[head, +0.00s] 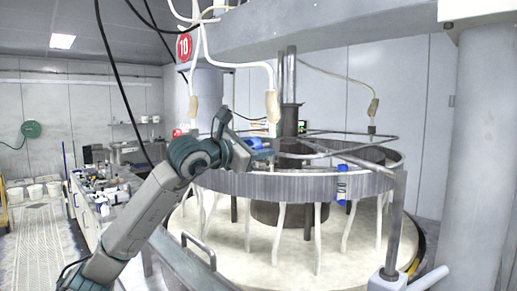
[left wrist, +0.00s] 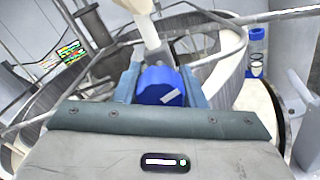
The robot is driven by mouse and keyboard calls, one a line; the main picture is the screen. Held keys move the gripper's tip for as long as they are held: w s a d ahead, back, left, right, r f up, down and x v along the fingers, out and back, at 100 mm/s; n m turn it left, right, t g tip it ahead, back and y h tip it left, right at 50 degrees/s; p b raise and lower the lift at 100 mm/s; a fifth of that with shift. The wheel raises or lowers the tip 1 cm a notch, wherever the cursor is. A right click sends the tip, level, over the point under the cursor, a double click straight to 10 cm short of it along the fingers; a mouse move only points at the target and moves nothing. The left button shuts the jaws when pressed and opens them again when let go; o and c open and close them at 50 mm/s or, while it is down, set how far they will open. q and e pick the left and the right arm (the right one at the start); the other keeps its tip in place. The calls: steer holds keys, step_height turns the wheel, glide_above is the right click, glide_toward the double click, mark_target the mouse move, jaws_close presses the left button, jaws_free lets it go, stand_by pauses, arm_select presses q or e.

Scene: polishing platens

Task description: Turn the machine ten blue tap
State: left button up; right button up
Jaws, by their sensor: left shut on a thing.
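A round red sign with the number 10 (head: 184,47) hangs on the machine at the upper left of the head view. The blue tap (left wrist: 160,86) sits between the fingers of my left gripper (left wrist: 161,88) in the left wrist view, with a white mark on its face. In the head view my left gripper (head: 262,150) is at the near left rim of the metal ring (head: 290,185), shut on the blue tap, which it partly hides. My right gripper is in neither view.
A pale round platen (head: 290,252) lies under the ring, with several white hoses hanging down. A second blue fitting (head: 342,184) is on the ring's front right; it also shows in the left wrist view (left wrist: 256,50). A cluttered bench (head: 100,200) stands left.

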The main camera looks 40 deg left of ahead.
arm_select(q)
steer(key=o, duration=1)
steer(key=shift+s+a+f+b, duration=0.1)
steer(key=shift+s+f+b, duration=0.05)
steer(key=shift+s+b, duration=0.3)
arm_select(e)
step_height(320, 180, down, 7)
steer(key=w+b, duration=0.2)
steer(key=b, duration=0.5)
arm_select(q)
steer(key=s+b, duration=0.1)
steer(key=s, duration=0.9)
steer(key=shift+a+b, duration=0.3)
steer(key=shift+a, duration=0.05)
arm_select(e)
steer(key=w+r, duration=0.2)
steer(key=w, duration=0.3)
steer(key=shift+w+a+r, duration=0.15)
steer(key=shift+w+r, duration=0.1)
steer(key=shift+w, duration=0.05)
